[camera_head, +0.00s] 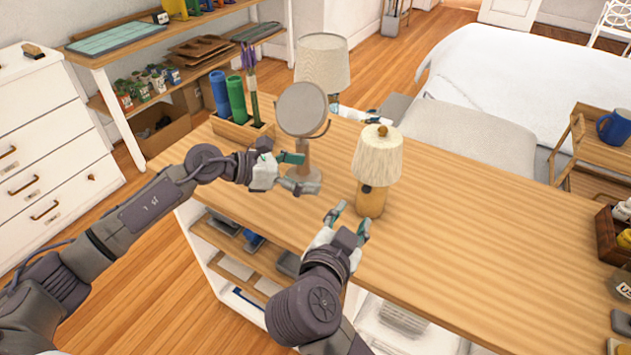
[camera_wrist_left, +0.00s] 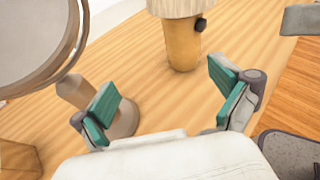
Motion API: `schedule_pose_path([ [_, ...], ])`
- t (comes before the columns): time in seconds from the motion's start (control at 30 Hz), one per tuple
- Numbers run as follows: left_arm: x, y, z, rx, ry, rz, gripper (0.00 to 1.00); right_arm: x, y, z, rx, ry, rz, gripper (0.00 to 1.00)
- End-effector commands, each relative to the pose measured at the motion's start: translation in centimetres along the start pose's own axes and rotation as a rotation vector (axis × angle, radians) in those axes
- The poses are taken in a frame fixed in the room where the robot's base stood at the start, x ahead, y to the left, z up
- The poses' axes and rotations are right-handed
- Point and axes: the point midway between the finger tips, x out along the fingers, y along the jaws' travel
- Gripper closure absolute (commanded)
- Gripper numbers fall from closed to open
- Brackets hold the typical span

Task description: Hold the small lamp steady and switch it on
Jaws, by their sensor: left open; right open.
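The small lamp stands upright on the wooden tabletop (camera_head: 470,235). It has a pleated cream shade (camera_head: 378,158) and a wooden base (camera_head: 371,201). In the left wrist view its base (camera_wrist_left: 183,48) is ahead, beyond the fingertips, with a dark knob (camera_wrist_left: 200,25) on its right side. My left gripper (camera_head: 297,172) is open and empty, left of the lamp and in front of the round mirror's stand. Its green-padded fingers also show in the left wrist view (camera_wrist_left: 168,105). My right gripper (camera_head: 350,219) is open and empty, just in front of the lamp base, with no clear contact.
A round mirror (camera_head: 302,108) stands close beside my left gripper; its stand (camera_wrist_left: 122,118) is behind one finger. A larger lamp (camera_head: 322,62) is behind. A wooden organiser (camera_head: 228,127) with blue and green cylinders is at the left. The tabletop right of the small lamp is clear.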

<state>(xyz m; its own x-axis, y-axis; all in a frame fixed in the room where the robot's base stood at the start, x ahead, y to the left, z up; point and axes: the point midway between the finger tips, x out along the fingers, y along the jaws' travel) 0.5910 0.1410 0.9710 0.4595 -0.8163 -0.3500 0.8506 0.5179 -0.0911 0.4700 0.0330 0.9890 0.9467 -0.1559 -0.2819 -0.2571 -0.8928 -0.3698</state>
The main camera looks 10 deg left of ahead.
Motion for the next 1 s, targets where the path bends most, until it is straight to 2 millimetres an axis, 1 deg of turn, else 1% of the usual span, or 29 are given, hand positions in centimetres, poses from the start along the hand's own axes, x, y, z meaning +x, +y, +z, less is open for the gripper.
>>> schedule_pose_path([
  [0.03,0.5,-1.2,0.1,0.048,0.014,-0.033,0.01,0.0,0.0,0.0,0.000,0.000,0.000,0.58],
  [0.1,0.8,-2.4,0.1,0.097,0.029,-0.064,0.01,0.0,0.0,0.0,0.000,0.000,0.000,0.58],
  [0.2,1.3,-3.1,0.0,0.130,0.039,-0.087,0.01,0.0,0.0,0.0,0.000,0.000,0.000,0.58],
  [0.27,1.8,-3.3,-0.1,0.136,0.040,-0.092,0.01,0.0,0.0,0.0,0.000,0.000,0.000,0.58],
  [0.37,3.0,-3.4,-0.1,0.135,0.040,-0.092,0.01,0.0,0.0,0.0,0.000,0.000,0.000,0.58],
  [0.8,11.4,-4.1,-0.5,0.131,0.038,-0.090,0.01,0.0,0.0,0.0,0.000,0.000,0.000,0.58],
  [1.0,13.9,-4.2,-0.6,0.133,0.040,-0.088,0.01,0.0,0.0,0.0,0.000,0.000,0.000,0.58],
])
